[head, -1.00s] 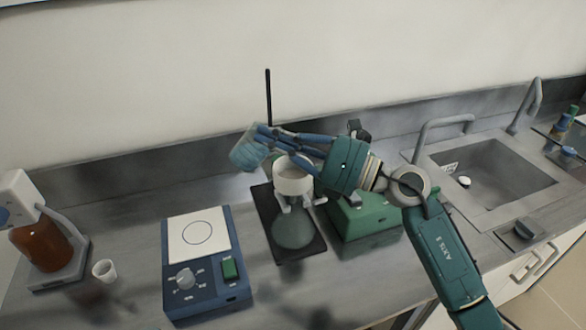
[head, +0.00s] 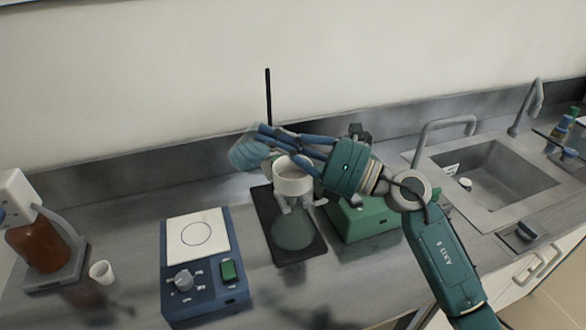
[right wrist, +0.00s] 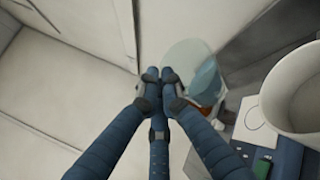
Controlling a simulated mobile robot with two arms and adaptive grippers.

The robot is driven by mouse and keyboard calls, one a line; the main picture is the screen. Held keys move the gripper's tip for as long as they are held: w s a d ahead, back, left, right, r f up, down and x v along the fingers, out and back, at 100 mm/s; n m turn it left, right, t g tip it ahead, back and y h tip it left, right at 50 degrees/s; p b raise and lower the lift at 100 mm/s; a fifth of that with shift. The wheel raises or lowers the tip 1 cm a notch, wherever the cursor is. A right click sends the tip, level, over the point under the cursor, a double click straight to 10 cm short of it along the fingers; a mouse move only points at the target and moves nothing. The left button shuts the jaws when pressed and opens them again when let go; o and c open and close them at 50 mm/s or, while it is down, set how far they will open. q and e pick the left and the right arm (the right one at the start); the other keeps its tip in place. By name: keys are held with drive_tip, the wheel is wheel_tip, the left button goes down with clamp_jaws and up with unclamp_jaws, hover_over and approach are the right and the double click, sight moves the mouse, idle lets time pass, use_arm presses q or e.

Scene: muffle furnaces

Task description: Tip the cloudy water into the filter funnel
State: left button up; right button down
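My right gripper (head: 264,135) is shut on a clear beaker (head: 246,152) with bluish cloudy water. The beaker is tilted and held up to the left of the white filter funnel (head: 293,184). The funnel sits upright on a clear flask (head: 293,230) on a dark stand base with a black rod. In the right wrist view the fingertips (right wrist: 160,80) are pressed close together, with the beaker (right wrist: 192,62) just beyond them and the funnel (right wrist: 287,92) at the right edge. I cannot see water falling. My left gripper is not in view.
A blue hotplate stirrer (head: 203,270) stands left of the stand base (head: 310,253). A green device (head: 366,220) stands to its right, under my right arm. An amber bottle (head: 38,246) and a small white cup (head: 101,272) are at the left. A sink (head: 495,180) is at the right.

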drive_tip(key=shift+f, duration=0.1)
idle(0.7)
drive_tip(key=shift+d+f+m+t+b, duration=0.15)
drive_tip(key=shift+m+t+b, duration=0.25)
drive_tip(key=shift+b, duration=0.4)
drive_tip(key=shift+d+y, duration=0.1)
drive_tip(key=shift+y, duration=0.2)
drive_tip(key=shift+w+d+f+m+b, duration=0.15)
drive_tip(key=shift+m+b, duration=0.15)
drive_tip(key=shift+b, duration=0.4)
drive_tip(key=shift+t, duration=0.3)
drive_tip(key=shift+d+f+m+y+b, duration=0.15)
drive_tip(key=shift+m+y+b, duration=0.3)
drive_tip(key=shift+b, duration=0.4)
drive_tip(key=shift+d+f+m+t+b, duration=0.25)
drive_tip(key=shift+m+t+b, duration=0.2)
drive_tip(key=shift+b, duration=0.3)
